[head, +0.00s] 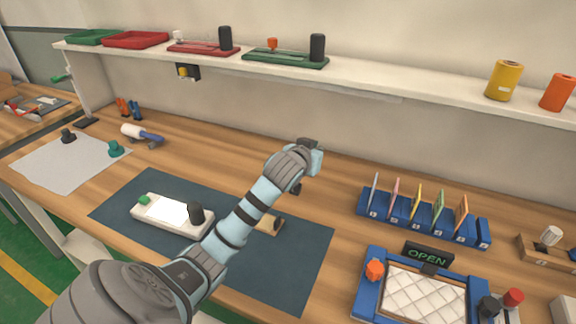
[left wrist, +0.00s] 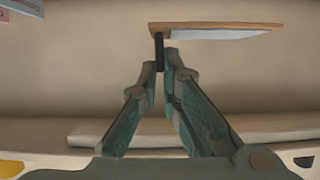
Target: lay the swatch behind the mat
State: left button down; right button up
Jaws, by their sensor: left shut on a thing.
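My left gripper (head: 304,168) is raised above the workbench, its arm reaching across the mat. In the left wrist view its fingertips (left wrist: 165,68) are closed on a short black tab. The tab stands at one end of a flat, wood-edged piece with a pale face, which I take to be the swatch (left wrist: 230,28). In the head view the arm hides much around the gripper. The dark blue mat (head: 300,258) lies flat on the bench. A small wooden piece (head: 267,225) shows beside the arm over the mat; I cannot tell whether it is the held piece. My right gripper is out of view.
A white device (head: 152,213) stands on the mat. To the right are a blue rack (head: 405,222) of coloured cards and a blue-framed quilted pad (head: 424,297) by an OPEN sign (head: 428,255). A shelf (head: 400,90) runs above. Bare wood shows behind the mat.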

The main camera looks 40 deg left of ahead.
pick_arm(q)
notch_tip(320, 180, down, 15)
jog(key=b, duration=0.3)
jog(key=shift+r, duration=0.15)
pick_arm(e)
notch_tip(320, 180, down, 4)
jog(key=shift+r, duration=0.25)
pick_arm(q)
jog(key=c, duration=1.8)
grip_release()
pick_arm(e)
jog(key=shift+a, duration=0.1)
pick_arm(q)
jog(key=shift+r, duration=0.1)
jog(key=shift+s+d+r, duration=0.1)
jog(key=shift+s, duration=0.15)
jog(key=p+v, duration=0.3)
jog(key=v, duration=0.8)
jog(key=shift+s+r, duration=0.1)
jog(key=shift+s, duration=0.15)
jog(key=shift+w, duration=0.1)
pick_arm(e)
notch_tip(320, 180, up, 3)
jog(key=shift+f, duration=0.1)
